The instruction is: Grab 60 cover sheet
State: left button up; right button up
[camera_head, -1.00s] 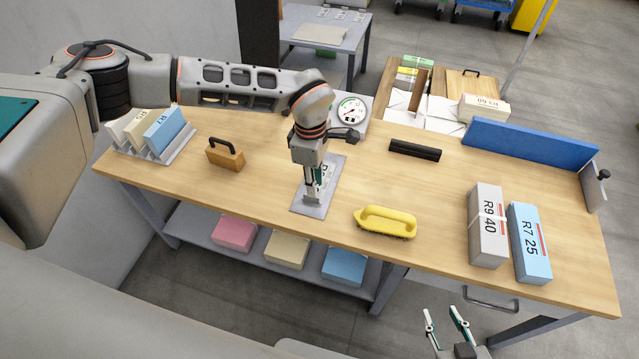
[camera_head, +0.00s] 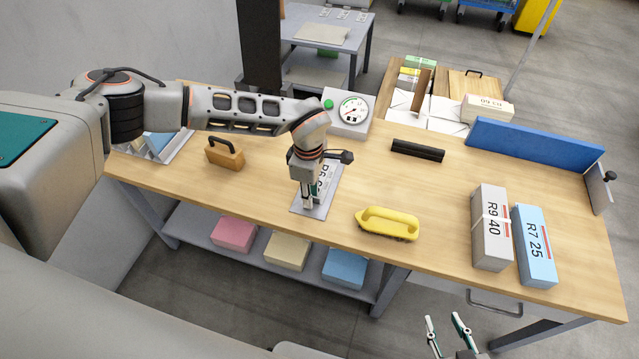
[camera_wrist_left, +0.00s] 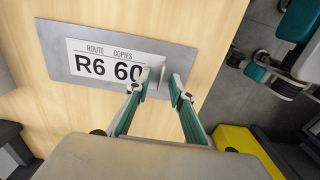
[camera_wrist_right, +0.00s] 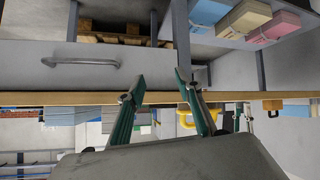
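The cover sheet (camera_wrist_left: 108,64) is a white card printed "ROUTE COPIES R6 60". It lies on a grey metal plate (camera_wrist_left: 60,60) in the left wrist view. In the head view the sheet (camera_head: 327,178) is partly hidden by my left arm. My left gripper (camera_head: 307,202) points down over the near part of the plate (camera_head: 325,209). In the left wrist view its fingers (camera_wrist_left: 162,88) are apart, by the sheet's right end; a small upright grey tab shows between them. Contact cannot be told. My right gripper (camera_head: 446,325) is open and empty off the table's front edge.
On the table (camera_head: 250,190) are a yellow-handled brush (camera_head: 388,222), a wooden block with handle (camera_head: 224,152), a black bar (camera_head: 417,150), a dial scale (camera_head: 350,112), bundles R9 40 (camera_head: 491,228) and R7 25 (camera_head: 534,245), and a blue fence (camera_head: 530,143).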

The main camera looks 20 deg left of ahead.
pick_arm(q)
grip_shut()
